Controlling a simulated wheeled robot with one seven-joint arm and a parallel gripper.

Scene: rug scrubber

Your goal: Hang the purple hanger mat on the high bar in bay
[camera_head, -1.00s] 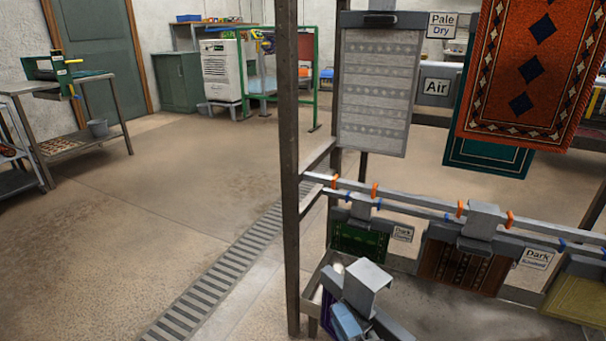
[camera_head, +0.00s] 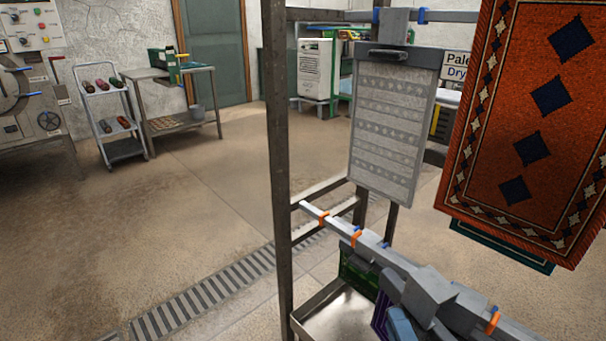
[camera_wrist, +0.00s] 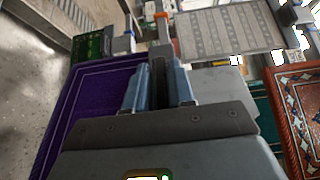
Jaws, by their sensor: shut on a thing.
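My gripper (camera_head: 402,322) is low in the head view, its blue fingers shut on the hanger of the purple mat. In the wrist view the fingers (camera_wrist: 160,85) close around a grey hanger part. The purple mat (camera_wrist: 88,105) hangs left of the fingers there; only a narrow purple edge (camera_head: 380,318) shows in the head view. The hanger's pale grey hook (camera_head: 432,292) overlaps the lower rail in the picture; I cannot tell whether they touch. The high bar (camera_head: 448,16) runs across the rack top, well above my gripper.
A grey patterned mat (camera_head: 390,140) hangs from the high bar. A large orange rug (camera_head: 535,120) hangs at right. The lower rail (camera_head: 340,225) carries orange and blue clips, with a green mat (camera_head: 357,272) below.

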